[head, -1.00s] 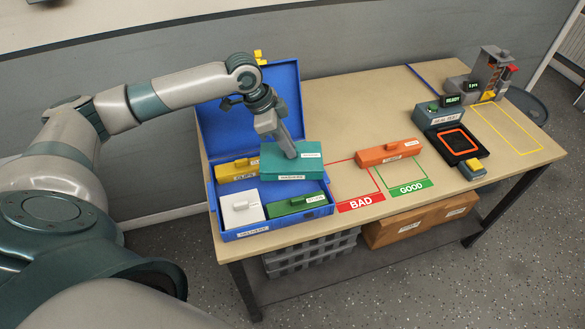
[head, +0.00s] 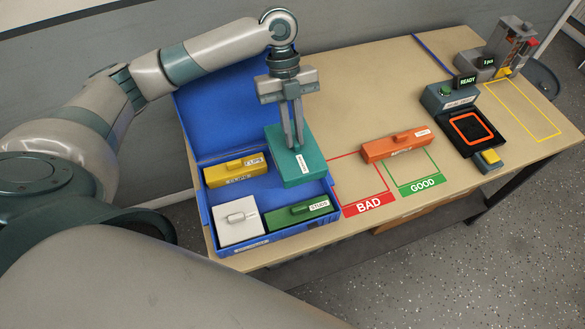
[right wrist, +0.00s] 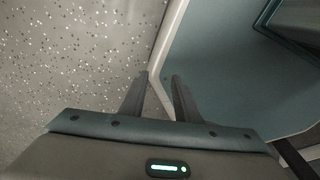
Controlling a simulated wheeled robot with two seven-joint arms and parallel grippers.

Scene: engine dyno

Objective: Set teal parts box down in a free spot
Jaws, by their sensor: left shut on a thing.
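The teal parts box (head: 297,168) is in the head view, over the back right part of the open blue case (head: 226,251). My left gripper (head: 297,143) points down from above and is shut on the top of the teal box. The box looks raised above the case and hides much of the space under it. In the right wrist view my right gripper (right wrist: 158,85) has its fingers apart with nothing between them.
The case holds a yellow box (head: 225,172), a white box (head: 236,232) and a green box (head: 280,220). An orange box (head: 400,148) lies at the back of the green GOOD outline (head: 420,187). The red BAD outline (head: 367,205) is empty. The yellow outline (head: 535,122) looks empty.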

